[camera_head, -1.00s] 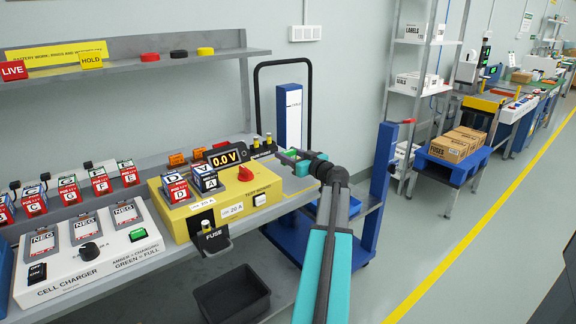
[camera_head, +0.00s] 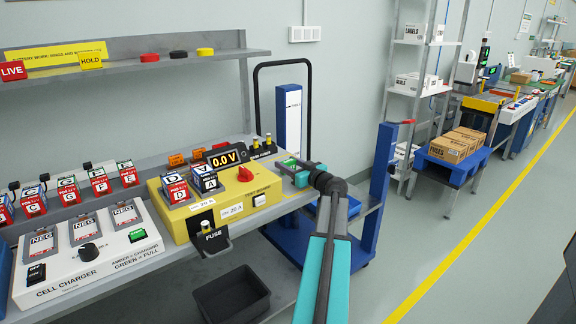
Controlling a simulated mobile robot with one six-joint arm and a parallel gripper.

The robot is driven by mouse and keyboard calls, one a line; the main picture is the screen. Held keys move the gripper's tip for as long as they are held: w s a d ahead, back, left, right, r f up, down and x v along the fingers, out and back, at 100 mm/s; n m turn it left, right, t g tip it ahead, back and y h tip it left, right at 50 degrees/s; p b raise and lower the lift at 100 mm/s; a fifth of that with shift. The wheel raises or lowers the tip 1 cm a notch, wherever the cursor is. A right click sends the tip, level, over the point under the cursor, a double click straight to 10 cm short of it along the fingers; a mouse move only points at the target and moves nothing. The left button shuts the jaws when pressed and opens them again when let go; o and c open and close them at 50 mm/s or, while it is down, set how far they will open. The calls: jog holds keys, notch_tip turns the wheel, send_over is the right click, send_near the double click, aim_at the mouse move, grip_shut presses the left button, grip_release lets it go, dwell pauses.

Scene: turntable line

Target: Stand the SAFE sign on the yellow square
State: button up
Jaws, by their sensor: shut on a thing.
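My gripper (camera_head: 294,171) is at the right end of the bench, beside the yellow test box. It is shut on a small green block, the SAFE sign (camera_head: 290,161); its lettering is too small to read. The sign is low over the grey bench top, and I cannot tell whether it touches.
The yellow test box (camera_head: 225,208) with cells and a 0.0 V display stands left of my gripper. A red LIVE sign (camera_head: 12,71) and yellow HOLD sign (camera_head: 91,61) stand on the shelf. A blue trolley (camera_head: 375,200) stands right of the bench.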

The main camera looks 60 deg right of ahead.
jog(key=shift+f, duration=0.15)
jog(key=o, duration=1)
jog(key=shift+o, duration=0.2)
jog(key=shift+r, duration=0.2)
jog(key=shift+s+a, duration=0.1)
jog(key=shift+s, duration=0.05)
jog(key=v, duration=1.1)
jog(key=shift+s+a, duration=0.1)
jog(key=shift+s, duration=0.25)
